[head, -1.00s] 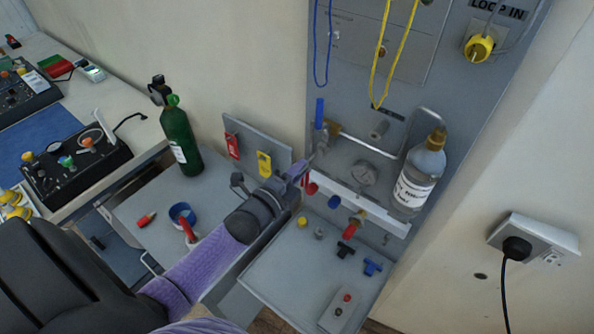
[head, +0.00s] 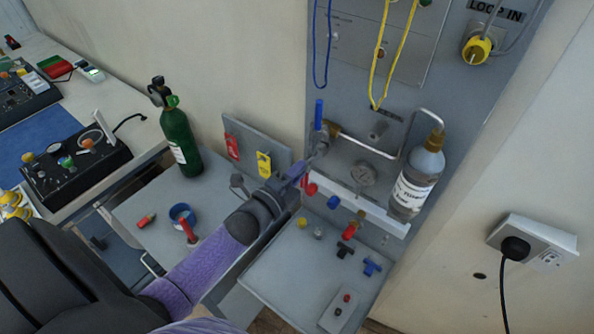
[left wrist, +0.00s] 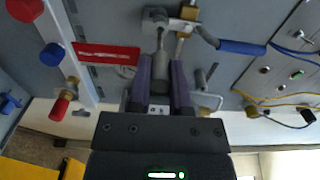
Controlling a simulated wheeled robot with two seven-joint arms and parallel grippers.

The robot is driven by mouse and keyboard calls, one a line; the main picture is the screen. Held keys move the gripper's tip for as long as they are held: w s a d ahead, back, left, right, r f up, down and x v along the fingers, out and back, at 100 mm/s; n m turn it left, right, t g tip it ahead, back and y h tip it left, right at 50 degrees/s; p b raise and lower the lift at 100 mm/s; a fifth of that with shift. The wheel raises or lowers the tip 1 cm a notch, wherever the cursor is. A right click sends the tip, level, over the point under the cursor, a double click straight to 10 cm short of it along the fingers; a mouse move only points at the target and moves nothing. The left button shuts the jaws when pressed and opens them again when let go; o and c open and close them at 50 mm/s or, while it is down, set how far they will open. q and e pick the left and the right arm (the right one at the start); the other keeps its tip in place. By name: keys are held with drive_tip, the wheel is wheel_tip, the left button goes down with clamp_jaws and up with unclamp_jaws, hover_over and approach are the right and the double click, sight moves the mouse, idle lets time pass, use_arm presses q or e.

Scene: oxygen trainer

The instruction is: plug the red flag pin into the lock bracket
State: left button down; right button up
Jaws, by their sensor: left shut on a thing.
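My left gripper (head: 303,173) reaches up to the wall panel below the blue-handled valve (head: 319,115). In the left wrist view its purple fingers (left wrist: 160,85) are shut on a slim grey piece. A red flag (left wrist: 105,54) with pale lettering sticks out just left of the fingers; I take both as the red flag pin. My right gripper is not in view.
A labelled bottle (head: 416,180) stands right of the gripper. Red and yellow tags (head: 264,164) hang on a grey board to the left. A green cylinder (head: 180,140) stands farther left. Yellow and blue cords hang above.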

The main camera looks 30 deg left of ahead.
sight(313, 157)
use_arm(q)
drive_tip(key=shift+w+d+b, duration=0.2)
drive_tip(key=shift+w+b, duration=1.3)
drive_tip(key=shift+w, duration=1.2)
drive_tip(key=shift+c, duration=2.4)
unclamp_jaws()
drive_tip(key=s+p, duration=0.1)
drive_tip(key=s, duration=0.9)
drive_tip(key=shift+a, duration=0.35)
